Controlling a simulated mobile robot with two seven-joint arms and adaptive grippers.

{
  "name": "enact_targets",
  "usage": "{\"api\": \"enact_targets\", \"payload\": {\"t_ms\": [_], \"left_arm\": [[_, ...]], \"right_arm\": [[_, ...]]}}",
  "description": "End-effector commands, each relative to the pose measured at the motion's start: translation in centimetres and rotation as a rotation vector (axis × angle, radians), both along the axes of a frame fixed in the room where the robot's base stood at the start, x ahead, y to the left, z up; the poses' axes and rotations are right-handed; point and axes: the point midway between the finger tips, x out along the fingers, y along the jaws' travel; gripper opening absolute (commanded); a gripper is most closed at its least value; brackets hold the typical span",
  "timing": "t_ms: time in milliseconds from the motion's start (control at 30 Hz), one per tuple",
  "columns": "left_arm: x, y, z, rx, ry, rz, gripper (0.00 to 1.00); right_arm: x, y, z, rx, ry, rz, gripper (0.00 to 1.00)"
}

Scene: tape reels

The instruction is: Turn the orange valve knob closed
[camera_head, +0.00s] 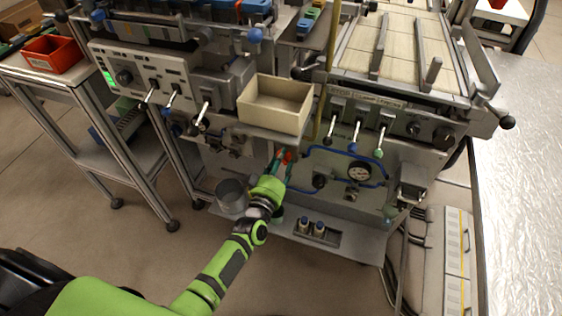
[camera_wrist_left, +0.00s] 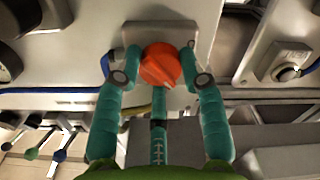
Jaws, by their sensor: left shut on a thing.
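The orange valve knob (camera_wrist_left: 160,66) is round and sits on a grey block on the machine's front panel, in the upper middle of the left wrist view. A small orange bit of it shows in the head view (camera_head: 287,157), mostly covered by my gripper. My left gripper (camera_wrist_left: 160,62) has teal fingers, one on each side of the knob, shut on it. In the head view my left gripper (camera_head: 281,163) reaches up to the panel below the beige bin. My right gripper is in neither view.
A beige open bin (camera_head: 275,103) juts out just above the gripper. Several levers stick out above. Open floor lies in front.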

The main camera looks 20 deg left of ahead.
Motion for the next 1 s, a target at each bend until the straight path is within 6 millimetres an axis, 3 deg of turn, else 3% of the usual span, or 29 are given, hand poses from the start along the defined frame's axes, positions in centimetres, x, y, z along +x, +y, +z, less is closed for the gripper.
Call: {"api": "enact_targets", "payload": {"t_ms": [600, 1000], "left_arm": [[0.0, 0.0, 0.0, -0.577, 0.018, -0.001, 0.08], [0.0, 0.0, 0.0, -0.834, 0.027, -0.001, 0.08]], "right_arm": [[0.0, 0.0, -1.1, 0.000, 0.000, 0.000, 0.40], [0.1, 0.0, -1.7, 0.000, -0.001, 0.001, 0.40]]}}
